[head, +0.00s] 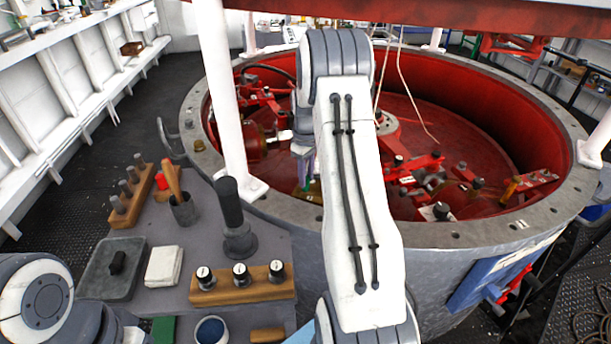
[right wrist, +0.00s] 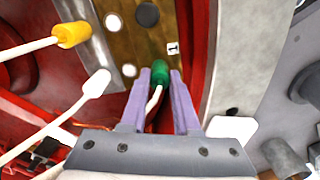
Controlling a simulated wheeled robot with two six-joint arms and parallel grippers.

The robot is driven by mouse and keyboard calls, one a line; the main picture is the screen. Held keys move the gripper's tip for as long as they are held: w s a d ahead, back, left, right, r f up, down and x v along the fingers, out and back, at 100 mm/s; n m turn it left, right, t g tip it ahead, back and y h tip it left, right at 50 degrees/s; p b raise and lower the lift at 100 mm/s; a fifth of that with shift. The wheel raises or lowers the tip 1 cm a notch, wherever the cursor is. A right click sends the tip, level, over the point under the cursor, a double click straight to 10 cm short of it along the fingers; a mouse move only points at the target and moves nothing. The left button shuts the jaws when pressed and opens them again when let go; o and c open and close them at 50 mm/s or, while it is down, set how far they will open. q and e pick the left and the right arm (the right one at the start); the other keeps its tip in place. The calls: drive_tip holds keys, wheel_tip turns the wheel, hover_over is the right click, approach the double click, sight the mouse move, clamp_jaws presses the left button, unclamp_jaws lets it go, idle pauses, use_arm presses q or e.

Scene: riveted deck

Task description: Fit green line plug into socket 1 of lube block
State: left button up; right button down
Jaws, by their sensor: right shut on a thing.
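The lube block (right wrist: 140,42) is a brown-brass plate with round sockets, some pale and one dark, and a small label "1" in the right wrist view. My right gripper (right wrist: 160,78) has purple fingers shut on the green line plug (right wrist: 161,70), whose pale line trails back between the fingers. The plug's head is over the block's lower edge beside the label; I cannot tell whether it touches or enters a socket. Socket 1 is not clearly visible. In the head view the right gripper (head: 303,168) is small, partly behind my arm. My left gripper is out of view.
A yellow plug (right wrist: 72,35) and a white plug (right wrist: 95,84) on pale lines lie left of the gripper. The round tub's grey rim (head: 470,236) surrounds red machinery.

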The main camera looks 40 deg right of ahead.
drive_tip(key=shift+f, duration=0.2)
idle(0.4)
drive_tip(key=c, duration=0.6)
unclamp_jaws()
wheel_tip(320, 180, up, 10)
drive_tip(key=shift+r, duration=0.25)
